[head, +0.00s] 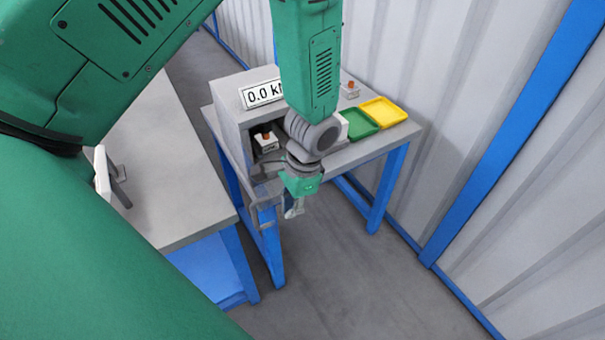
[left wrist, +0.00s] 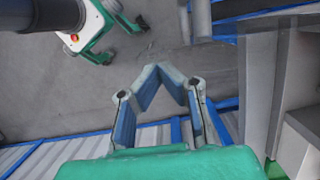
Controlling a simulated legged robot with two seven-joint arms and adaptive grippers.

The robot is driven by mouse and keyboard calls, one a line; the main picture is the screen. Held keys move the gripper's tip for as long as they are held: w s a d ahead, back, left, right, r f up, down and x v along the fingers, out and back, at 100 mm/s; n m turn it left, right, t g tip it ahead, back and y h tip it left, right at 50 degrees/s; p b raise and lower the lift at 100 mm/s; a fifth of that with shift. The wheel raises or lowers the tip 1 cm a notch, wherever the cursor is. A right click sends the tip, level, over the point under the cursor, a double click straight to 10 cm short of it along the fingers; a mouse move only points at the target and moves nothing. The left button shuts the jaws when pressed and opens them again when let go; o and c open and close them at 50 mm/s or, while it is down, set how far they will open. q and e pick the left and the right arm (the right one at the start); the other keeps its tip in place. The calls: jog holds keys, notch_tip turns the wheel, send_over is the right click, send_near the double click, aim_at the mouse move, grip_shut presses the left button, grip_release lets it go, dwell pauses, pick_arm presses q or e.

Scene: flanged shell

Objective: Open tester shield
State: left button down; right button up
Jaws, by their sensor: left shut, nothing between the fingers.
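The grey tester (head: 232,125) stands on a blue-legged table, with a "0.0 kN" display (head: 263,94) on top. Its front bay shows a white block with an orange top (head: 267,143). A grey bracket-like piece (head: 266,210) hangs at the table's front edge; I cannot tell whether it is the shield or its handle. My left gripper (head: 294,208) is beside that piece, in front of the tester, pointing down. In the left wrist view the left gripper (left wrist: 163,72) is shut and empty, with a grey bar (left wrist: 201,20) just beyond its fingertips. My forearm hides part of the tester.
A green tray (head: 357,124) and a yellow tray (head: 383,112) lie on the tester's table, right of the machine. Another grey table (head: 165,195) stands at the left. A corrugated wall (head: 440,100) with blue beams closes the right side. The floor (head: 340,270) in front is clear.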

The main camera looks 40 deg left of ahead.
aim_at(275, 214)
pick_arm(q)
jog(key=shift+s+a+m+p, duration=0.2)
jog(key=shift+s+a+m, duration=0.15)
jog(key=shift+s, duration=0.25)
jog(key=shift+s+a+m+p, duration=0.2)
jog(key=shift+s+m, duration=0.25)
jog(key=shift+s, duration=0.1)
jog(key=shift+s+a+m+p, duration=0.2)
jog(key=shift+s+a+m, duration=0.15)
jog(key=shift+s, duration=0.25)
jog(key=shift+w+d, duration=0.1)
